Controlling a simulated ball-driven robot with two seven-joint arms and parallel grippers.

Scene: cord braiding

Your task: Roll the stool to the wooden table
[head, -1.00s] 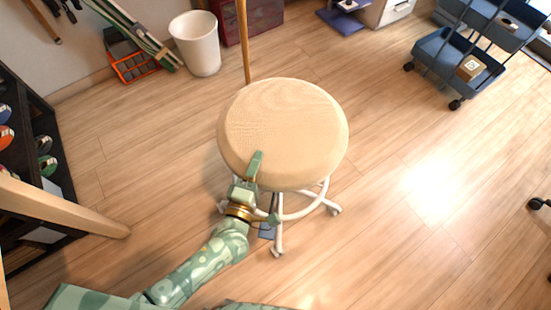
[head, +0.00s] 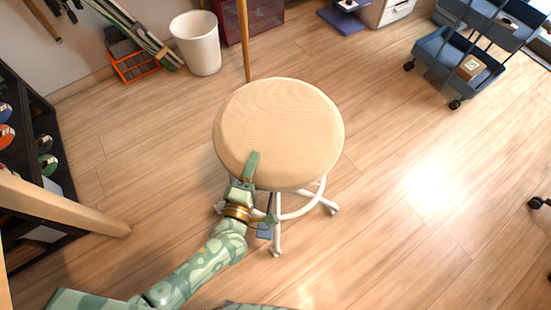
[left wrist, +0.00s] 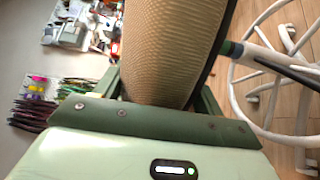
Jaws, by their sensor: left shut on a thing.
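The stool (head: 280,130) has a round beige fabric seat and a white base with a foot ring and casters. It stands upright on the floor in the middle of the head view. My left gripper (head: 250,172) is shut on the near left edge of the seat, one finger on top. In the left wrist view the seat (left wrist: 165,50) fills the space between the fingers, with the white base at right. A pale wooden bar (head: 60,205) enters at the left edge; it may be a leg of the wooden table, whose top I cannot see. My right gripper is out of view.
A black rack (head: 30,120) stands at left. A white bin (head: 196,45) and a thin wooden pole (head: 244,45) are behind the stool. A blue cart (head: 440,65) is at the far right. The floor right of the stool is clear.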

